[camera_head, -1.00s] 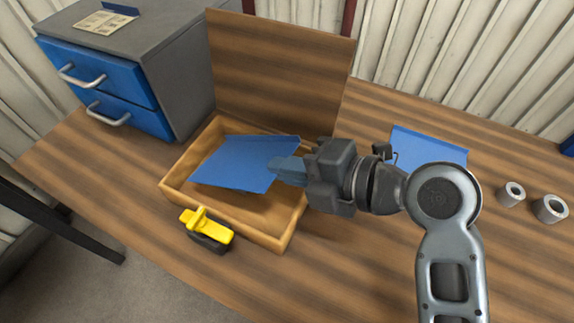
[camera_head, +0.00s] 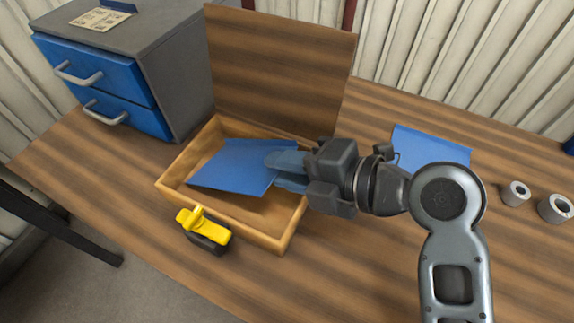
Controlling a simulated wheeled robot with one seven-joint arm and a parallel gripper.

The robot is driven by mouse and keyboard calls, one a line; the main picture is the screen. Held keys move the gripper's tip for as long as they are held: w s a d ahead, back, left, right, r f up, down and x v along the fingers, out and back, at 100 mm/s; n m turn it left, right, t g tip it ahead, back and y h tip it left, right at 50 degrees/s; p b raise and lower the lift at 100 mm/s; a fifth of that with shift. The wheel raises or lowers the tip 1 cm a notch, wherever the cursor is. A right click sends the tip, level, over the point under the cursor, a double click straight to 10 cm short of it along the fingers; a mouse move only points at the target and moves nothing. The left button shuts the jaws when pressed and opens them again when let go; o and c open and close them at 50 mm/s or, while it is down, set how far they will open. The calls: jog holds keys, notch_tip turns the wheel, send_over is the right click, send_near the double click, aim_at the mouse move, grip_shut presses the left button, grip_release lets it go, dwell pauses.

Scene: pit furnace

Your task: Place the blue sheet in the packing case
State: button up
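A blue sheet (camera_head: 232,167) lies tilted inside the wooden packing case (camera_head: 262,240), which stands open on the table with its lid (camera_head: 280,75) raised at the back. The sheet's left corner is near the case's left wall. My gripper (camera_head: 282,170) is over the right part of the case, at the sheet's right edge. Its two fingers show apart, one above the other. The upper finger overlaps the sheet's edge in the picture; I cannot tell whether it touches it. A second blue sheet (camera_head: 428,148) lies on the table to the right, partly behind my arm.
A yellow and black tool (camera_head: 203,230) is at the case's front wall. A grey cabinet with blue drawers (camera_head: 95,75) stands at the left. Two grey rings (camera_head: 515,193) (camera_head: 554,208) lie at the right. The table's front right is clear.

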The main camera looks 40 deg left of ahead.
jog(key=r+v, duration=0.1)
jog(key=v, duration=1.1)
dwell(0.4)
